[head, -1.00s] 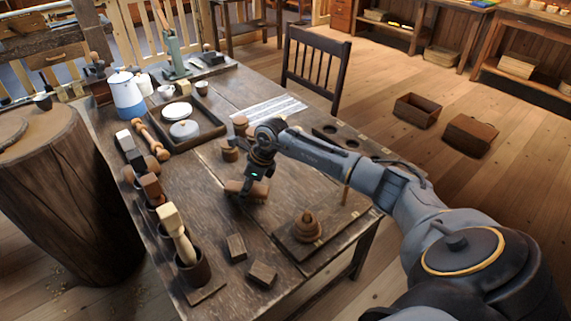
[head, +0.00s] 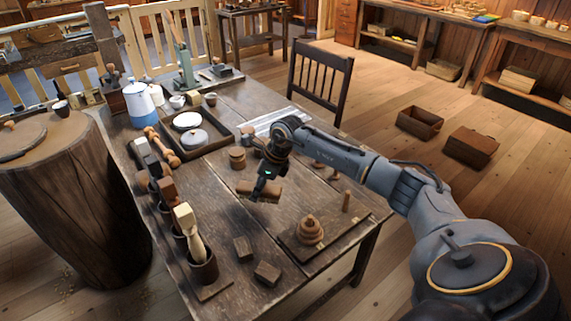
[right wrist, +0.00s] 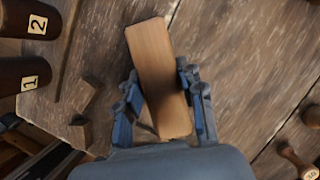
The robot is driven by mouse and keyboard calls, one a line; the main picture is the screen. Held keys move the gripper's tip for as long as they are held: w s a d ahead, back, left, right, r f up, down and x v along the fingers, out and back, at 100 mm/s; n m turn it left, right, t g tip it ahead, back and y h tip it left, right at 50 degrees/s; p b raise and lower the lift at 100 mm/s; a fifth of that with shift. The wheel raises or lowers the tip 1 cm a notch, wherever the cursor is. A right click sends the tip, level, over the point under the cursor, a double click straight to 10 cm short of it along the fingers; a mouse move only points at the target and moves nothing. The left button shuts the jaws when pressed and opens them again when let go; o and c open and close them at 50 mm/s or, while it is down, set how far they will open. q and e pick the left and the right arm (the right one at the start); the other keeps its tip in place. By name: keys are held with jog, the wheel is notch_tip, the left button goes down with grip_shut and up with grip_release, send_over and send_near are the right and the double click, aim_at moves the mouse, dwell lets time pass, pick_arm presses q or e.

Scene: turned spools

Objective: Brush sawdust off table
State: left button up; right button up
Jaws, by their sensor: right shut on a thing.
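My right gripper (head: 267,181) is shut on a wooden brush (head: 259,191), holding it low over the middle of the dark wooden table (head: 215,205). In the right wrist view the brush (right wrist: 158,75) is a plain brown block between the fingers of the gripper (right wrist: 163,98). Its underside is hidden, and I cannot tell whether it touches the table top. No sawdust stands out clearly on the table top (right wrist: 235,60); the wrist view shows pale streaky grain. My left gripper is not in view.
A board with a stacked turned piece (head: 309,230) and a peg stands at the near right. Small blocks (head: 267,273) and pots with tools (head: 203,268) line the near and left edges. A tray (head: 190,150) with dishes and a blue-white pot (head: 139,104) stand farther back.

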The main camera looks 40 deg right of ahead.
jog(key=shift+a+r+p, duration=0.1)
jog(key=shift+r+p, duration=0.4)
jog(key=shift+r, duration=0.75)
